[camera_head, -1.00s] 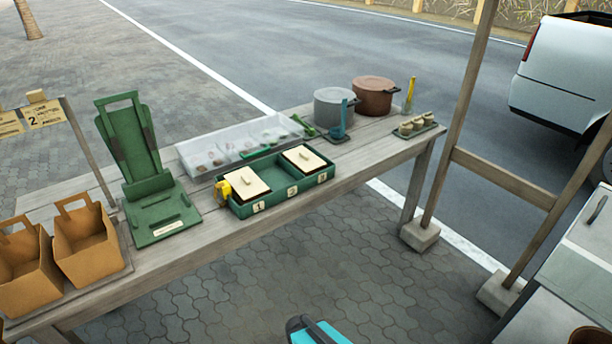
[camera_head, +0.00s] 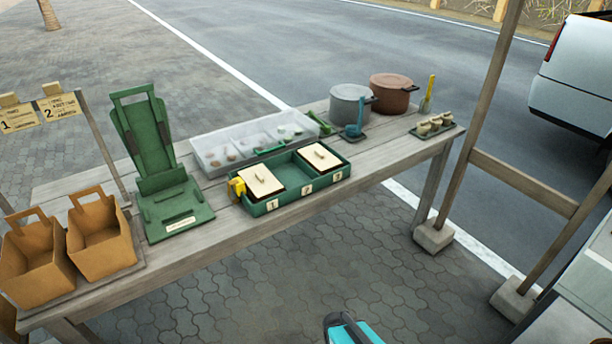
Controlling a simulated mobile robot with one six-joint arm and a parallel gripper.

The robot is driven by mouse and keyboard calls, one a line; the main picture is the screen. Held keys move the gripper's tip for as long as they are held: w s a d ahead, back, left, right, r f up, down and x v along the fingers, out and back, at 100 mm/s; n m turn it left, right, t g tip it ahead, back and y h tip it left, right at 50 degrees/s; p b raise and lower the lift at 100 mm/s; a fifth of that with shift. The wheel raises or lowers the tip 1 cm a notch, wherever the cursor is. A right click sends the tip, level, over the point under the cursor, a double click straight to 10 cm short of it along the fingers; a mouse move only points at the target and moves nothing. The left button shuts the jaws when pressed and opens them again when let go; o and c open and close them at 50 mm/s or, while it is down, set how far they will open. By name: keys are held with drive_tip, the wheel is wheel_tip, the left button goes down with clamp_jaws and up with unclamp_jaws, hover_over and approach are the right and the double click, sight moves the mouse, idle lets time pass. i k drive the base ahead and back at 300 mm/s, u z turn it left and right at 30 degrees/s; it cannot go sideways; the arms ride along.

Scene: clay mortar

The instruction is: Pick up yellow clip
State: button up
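The yellow clip (camera_head: 237,188) sits at the left end of the green box (camera_head: 292,197), against its left wall beside the first lidded compartment. It is small, and its exact shape is hard to tell. The green box has compartments marked 1, 2 and 3; cream lids cover the left and right ones, and the middle one is open. A teal and dark piece at the bottom edge (camera_head: 348,331) appears to be part of my own body. My gripper's fingers do not show.
The wooden table (camera_head: 200,262) also holds two paper bags (camera_head: 100,238), a green stand (camera_head: 172,205), a clear tray (camera_head: 215,150), two pots (camera_head: 352,105) and a small tray of cups (camera_head: 434,127). A wooden post (camera_head: 478,125) rises at the right. The paved ground in front is clear.

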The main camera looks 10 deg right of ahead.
sight(240, 187)
drive_tip(key=u, duration=0.25)
drive_tip(key=k, duration=0.65)
drive_tip(key=u, duration=1.05)
drive_tip(key=k, duration=0.85)
drive_tip(key=u, duration=1)
drive_tip(key=i, duration=1.55)
drive_tip(key=z, duration=0.75)
drive_tip(key=i, duration=0.4)
drive_tip(key=z, duration=0.15)
